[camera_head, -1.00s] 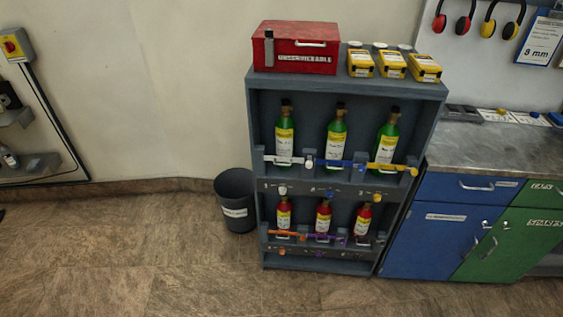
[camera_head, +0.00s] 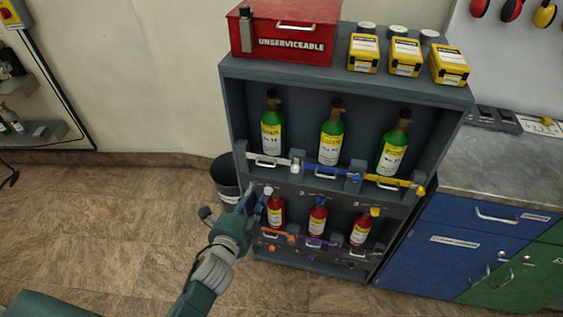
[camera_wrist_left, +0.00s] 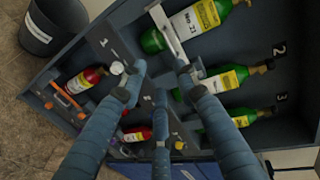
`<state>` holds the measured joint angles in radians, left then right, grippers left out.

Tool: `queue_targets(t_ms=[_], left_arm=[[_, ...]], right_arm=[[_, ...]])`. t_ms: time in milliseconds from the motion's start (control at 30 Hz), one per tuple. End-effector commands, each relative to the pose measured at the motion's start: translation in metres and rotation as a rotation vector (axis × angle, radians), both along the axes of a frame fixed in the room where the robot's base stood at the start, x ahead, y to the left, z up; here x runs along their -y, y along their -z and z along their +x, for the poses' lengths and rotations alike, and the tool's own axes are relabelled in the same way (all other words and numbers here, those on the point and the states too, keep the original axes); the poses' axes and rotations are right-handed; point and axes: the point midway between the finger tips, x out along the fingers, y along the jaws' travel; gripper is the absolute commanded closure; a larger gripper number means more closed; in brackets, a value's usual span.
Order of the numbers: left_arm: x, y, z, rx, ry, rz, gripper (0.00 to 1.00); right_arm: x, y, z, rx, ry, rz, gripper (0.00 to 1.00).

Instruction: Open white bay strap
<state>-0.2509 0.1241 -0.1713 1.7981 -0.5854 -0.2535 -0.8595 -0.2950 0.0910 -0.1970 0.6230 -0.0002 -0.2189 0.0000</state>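The white bay strap (camera_head: 270,160) lies shut across the front of the upper-left bay, before a green bottle (camera_head: 272,130) with a yellow and white label. My left gripper (camera_head: 257,193) is just below the strap in the head view, at the front left of the rack. In the left wrist view, its fingers (camera_wrist_left: 160,74) are spread open and hold nothing. There the white strap (camera_wrist_left: 165,30) runs ahead of the fingertips, its lower end near the right finger. Whether that finger touches it, I cannot tell. My right gripper is not in view.
A blue strap (camera_head: 327,172) and a yellow strap (camera_head: 388,181) cross the neighbouring bays. Red bottles (camera_head: 317,218) stand on the lower shelf, close by my left gripper. A dark bin (camera_head: 226,180) stands left of the rack (camera_head: 235,110). The floor in front is clear.

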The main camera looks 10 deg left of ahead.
Motion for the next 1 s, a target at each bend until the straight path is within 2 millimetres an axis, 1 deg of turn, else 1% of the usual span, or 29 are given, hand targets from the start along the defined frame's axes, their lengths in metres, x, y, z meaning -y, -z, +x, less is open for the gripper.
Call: queue_targets(t_ms=[33, 133, 267, 400, 500, 633, 800, 1000], left_arm=[[-0.001, -0.008, 0.002, 0.016, 0.003, 0.016, 0.69], [0.0, -0.013, 0.009, 0.027, 0.005, 0.028, 0.69], [0.001, -0.01, 0.028, 0.028, 0.005, 0.025, 0.69], [0.001, -0.003, 0.055, 0.026, 0.004, 0.024, 0.69], [0.002, 0.002, 0.073, 0.026, 0.003, 0.022, 0.69], [0.003, 0.007, 0.092, 0.025, 0.004, 0.022, 0.69], [0.003, 0.011, 0.105, 0.024, 0.004, 0.021, 0.69], [0.003, 0.011, 0.108, 0.024, 0.005, 0.022, 0.69]], right_arm=[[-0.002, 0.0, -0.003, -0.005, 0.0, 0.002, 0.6], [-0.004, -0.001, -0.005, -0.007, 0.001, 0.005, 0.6], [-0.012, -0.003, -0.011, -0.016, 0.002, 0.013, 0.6], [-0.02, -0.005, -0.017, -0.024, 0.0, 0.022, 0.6], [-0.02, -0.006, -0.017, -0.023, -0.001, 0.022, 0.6], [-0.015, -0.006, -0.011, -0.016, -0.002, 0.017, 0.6], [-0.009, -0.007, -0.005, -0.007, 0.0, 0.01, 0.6], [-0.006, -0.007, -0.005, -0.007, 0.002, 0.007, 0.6]])
